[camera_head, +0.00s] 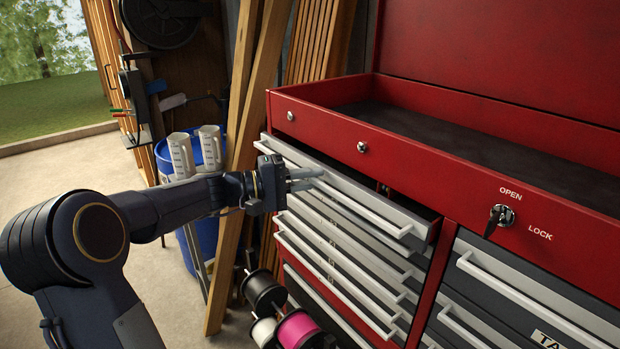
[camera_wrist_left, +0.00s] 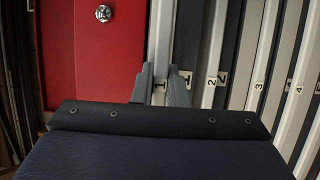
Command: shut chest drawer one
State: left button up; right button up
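Chest drawer one (camera_head: 345,182) is the top grey drawer under the red chest lip, at the left column. It is pulled out somewhat, with a dark gap showing behind its front. Its long pale handle (camera_head: 365,207) runs along the front. My left gripper (camera_head: 307,180) is at the far end of this handle. In the left wrist view, the left gripper's fingers (camera_wrist_left: 161,88) stand close on either side of the pale strip of drawer one, labelled 1 (camera_wrist_left: 160,86), and appear shut on it. My right gripper is not in view.
Lower drawers (camera_head: 335,262) with handles lie below. The red chest (camera_head: 430,175) has an open top tray and a key lock (camera_head: 498,218). Wooden planks (camera_head: 235,220), a blue barrel (camera_head: 205,245) with jugs (camera_head: 181,156), and spools (camera_head: 297,328) stand close to my left arm.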

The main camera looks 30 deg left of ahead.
pick_arm(q)
grip_shut()
jog(key=w, duration=0.1)
jog(key=w+d, duration=0.1)
jog(key=w+b, duration=0.1)
jog(key=w, duration=0.1)
jog(key=shift+d, duration=0.25)
jog(key=o, duration=0.6)
grip_release()
jog(key=shift+r, duration=0.1)
jog(key=shift+r, duration=0.15)
